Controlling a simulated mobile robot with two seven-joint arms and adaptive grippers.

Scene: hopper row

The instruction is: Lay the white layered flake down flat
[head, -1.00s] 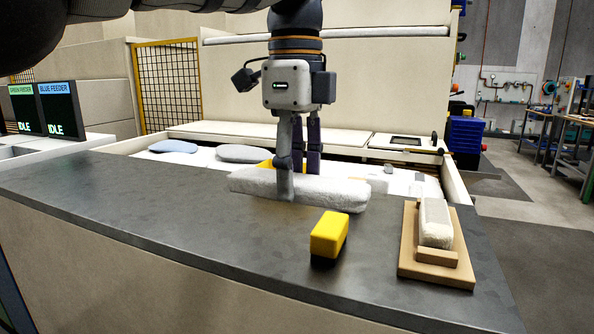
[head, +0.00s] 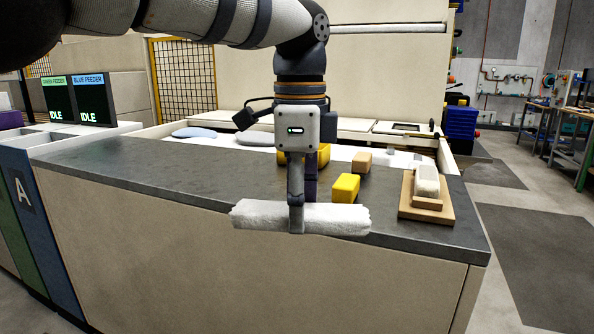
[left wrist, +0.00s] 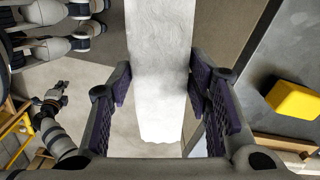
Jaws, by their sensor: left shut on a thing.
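The white layered flake (head: 262,215) is a long, rough pale slab. It runs level from left to right in the head view, in front of the dark counter's near edge. My left gripper (head: 297,228) is shut on it near its middle, with the fingers pointing down. In the left wrist view, the flake (left wrist: 160,60) passes between the two purple-padded fingers, with floor showing beneath and beside it. My right gripper is not in the head view. An arm (left wrist: 58,135) at lower left of the left wrist view may be mine; its jaws are too small to read.
A yellow block (head: 345,188) and a tan block (head: 362,162) stand on the dark counter (head: 130,185). A wooden holder (head: 425,212) with a pale bar (head: 427,180) is at its right. The counter's left part is clear. A white tray area with blue-grey slabs (head: 194,132) lies behind.

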